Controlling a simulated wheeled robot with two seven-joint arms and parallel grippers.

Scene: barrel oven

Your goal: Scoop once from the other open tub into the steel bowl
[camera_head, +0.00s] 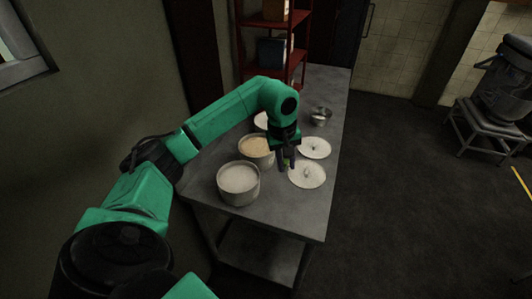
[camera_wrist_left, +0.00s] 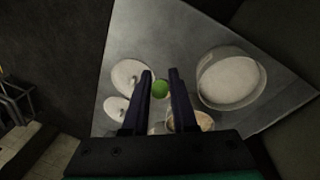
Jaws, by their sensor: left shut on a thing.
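A pale tub (camera_head: 239,198) with white contents stands open at the table's near end. It also shows in the wrist view (camera_wrist_left: 230,79). Behind it, a second open tub (camera_head: 263,163) holds tan contents; the gripper partly hides it in the wrist view (camera_wrist_left: 206,121). The steel bowl (camera_head: 321,117) stands empty-looking farther back. My left gripper (camera_head: 286,163) hangs over the table, right of the tan tub and above the lids. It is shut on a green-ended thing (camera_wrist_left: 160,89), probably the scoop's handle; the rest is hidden. My right gripper is out of view.
Two round knobbed lids (camera_head: 307,175) (camera_head: 314,147) lie along the table's right side. Another pale container (camera_head: 261,122) is partly hidden behind my left arm. A red shelf (camera_head: 270,40) stands behind. The grey table (camera_head: 290,215) is clear at its near right corner.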

